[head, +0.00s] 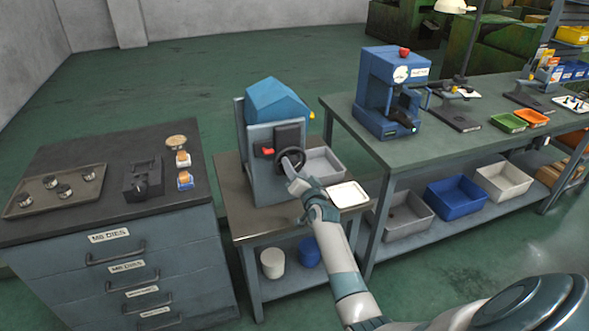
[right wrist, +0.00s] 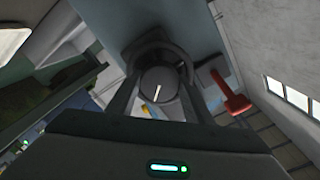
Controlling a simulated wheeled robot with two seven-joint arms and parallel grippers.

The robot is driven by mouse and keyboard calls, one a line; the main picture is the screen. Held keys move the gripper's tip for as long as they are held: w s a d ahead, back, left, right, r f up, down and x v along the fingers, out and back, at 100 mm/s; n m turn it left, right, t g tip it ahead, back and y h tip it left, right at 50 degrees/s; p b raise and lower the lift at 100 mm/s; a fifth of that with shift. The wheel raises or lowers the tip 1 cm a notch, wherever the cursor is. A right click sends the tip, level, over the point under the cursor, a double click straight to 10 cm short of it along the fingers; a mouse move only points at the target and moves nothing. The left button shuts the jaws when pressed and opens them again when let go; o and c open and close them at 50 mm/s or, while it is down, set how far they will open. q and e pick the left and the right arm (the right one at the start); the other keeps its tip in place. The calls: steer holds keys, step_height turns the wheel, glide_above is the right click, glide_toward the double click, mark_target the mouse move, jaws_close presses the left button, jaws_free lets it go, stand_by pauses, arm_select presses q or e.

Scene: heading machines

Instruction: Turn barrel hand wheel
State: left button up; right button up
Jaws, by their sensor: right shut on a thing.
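The blue-grey barrel machine (head: 268,135) stands on a low bench, with a dark hand wheel (head: 290,158) on its front. My right gripper (head: 290,170) is at the wheel's lower front, its arm reaching up from the bottom right. In the right wrist view, my gripper's two fingers (right wrist: 155,98) are shut on a dark round knob or hub with a white mark, part of the hand wheel (right wrist: 158,60). Which exact part of the wheel is held is hard to tell. My left gripper is not in view.
A red lever (right wrist: 235,100) is close to the fingers in the right wrist view. A grey bin (head: 322,163) and a white tray (head: 348,194) sit right of the machine. A drawer cabinet (head: 110,255) stands left, a long workbench (head: 450,140) right.

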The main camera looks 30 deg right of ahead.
steer(key=o, duration=1)
steer(key=shift+o, duration=0.2)
steer(key=shift+s, duration=0.1)
steer(key=b+v, duration=0.2)
steer(key=v, duration=1.5)
steer(key=shift+b, duration=0.3)
steer(key=shift+s+f, duration=0.1)
